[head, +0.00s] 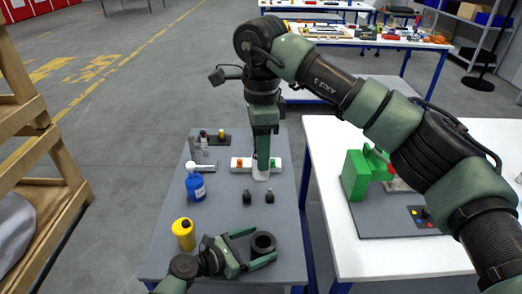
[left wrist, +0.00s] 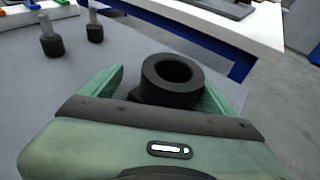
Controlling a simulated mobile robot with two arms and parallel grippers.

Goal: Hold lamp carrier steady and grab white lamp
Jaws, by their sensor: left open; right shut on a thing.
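My right gripper (head: 262,157) points straight down at the white bar (head: 241,168) with coloured pieces, likely the lamp carrier. It is shut on a white rounded piece (head: 261,175), apparently the white lamp, at the bar's front edge; the fingers partly hide it, and I cannot tell whether it is lifted. An orange piece (head: 239,162) and a green piece (head: 273,163) sit on the bar. My left gripper (head: 266,243) is open, low at the grey table's front, its fingers either side of a black ring (head: 264,242). The left wrist view shows the ring (left wrist: 167,94) between the spread fingers.
Two dark knobs with grey pins (head: 247,197) stand between the ring and the bar. A blue bottle (head: 195,186) and a yellow container (head: 184,233) stand at left. A white table (head: 400,258) with a green block (head: 357,176) lies to the right, past a gap.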

